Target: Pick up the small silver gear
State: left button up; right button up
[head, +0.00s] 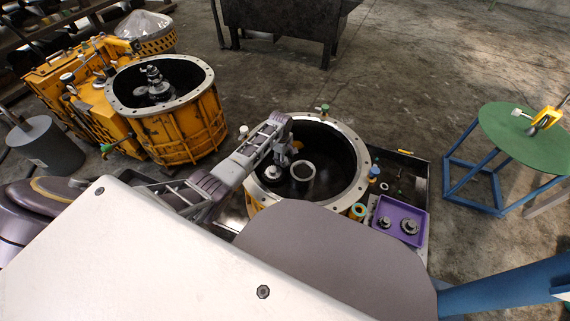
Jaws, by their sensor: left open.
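My left gripper (284,155) reaches in from the left over the open round housing (362,172). It is open, with its fingers pointing down into the dark inside. A dark gear-like part (271,175) lies in the housing just below and left of the fingers. A silver ring-shaped part (303,171) stands just right of them. Whether the fingers touch either part cannot be told. Two small silver gears, one larger (409,226) and one smaller (385,222), lie in the purple tray (419,210). Which piece is the small silver gear is unclear. My right gripper is not in view.
The housing's raised flange surrounds the gripper. A yellow transmission housing (184,131) with a shaft inside stands at back left. A grey cylinder (45,146) stands at far left. A green-topped blue stand (522,138) is at right.

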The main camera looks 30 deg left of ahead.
pick_arm(q)
jog(key=shift+w+f+b, duration=0.1)
jog(key=shift+f+b, duration=0.2)
jog(key=shift+f, duration=0.35)
grip_shut()
